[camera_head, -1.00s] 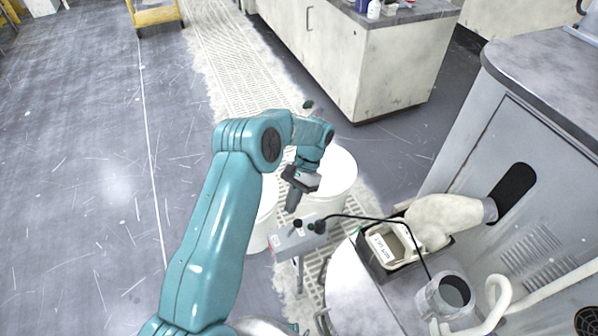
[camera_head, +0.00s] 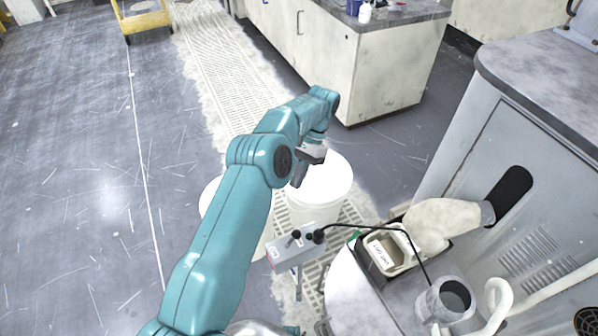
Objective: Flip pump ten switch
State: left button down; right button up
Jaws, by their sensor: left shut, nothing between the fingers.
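A small grey switch box (camera_head: 283,254) stands on a thin post below the middle of the view. A small dark-tipped switch lever (camera_head: 294,237) rises from its top, beside a black cable plug. The lever is too small to tell its position surely. My left gripper (camera_head: 298,182) is shut and empty. It hangs above and beyond the box in the picture, apart from the lever, in front of a white drum. My right gripper is not in view.
White drums (camera_head: 326,185) stand behind the box on a floor grating (camera_head: 232,85). A black cable runs right from the box, past an open tray (camera_head: 355,246) with a labelled container (camera_head: 393,255). A grey machine cabinet (camera_head: 470,165) fills the right. Open floor lies left.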

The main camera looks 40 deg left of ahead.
pick_arm(q)
jog(key=shift+w+r, duration=0.3)
jog(key=shift+r, duration=0.2)
dwell(0.5)
